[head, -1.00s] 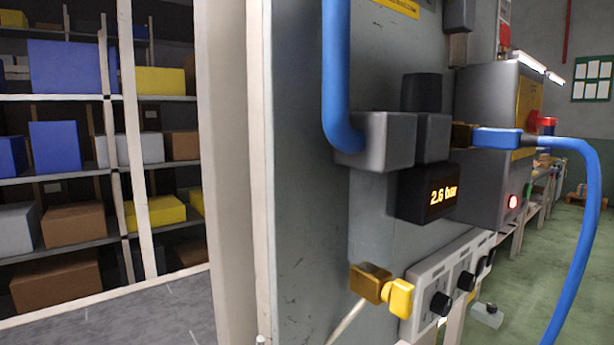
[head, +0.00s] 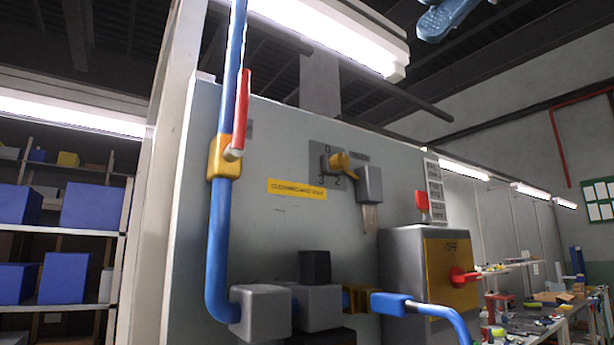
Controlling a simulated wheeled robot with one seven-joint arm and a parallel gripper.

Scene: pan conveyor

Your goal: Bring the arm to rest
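My gripper is not in view. A light blue rounded piece (head: 445,16) shows at the top edge, right of centre, cut off by the frame. It may be part of my arm, but I cannot tell. No fingers can be made out on it. It appears high up, clear of the grey panel in the picture.
A grey panel (head: 280,240) fills the middle, with a blue pipe (head: 221,240), a red-handled valve (head: 223,157), a yellow rotary selector (head: 338,162) and an OFF switch box (head: 405,265). Shelves with blue boxes (head: 90,205) stand left. A cluttered workbench (head: 530,318) is at right.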

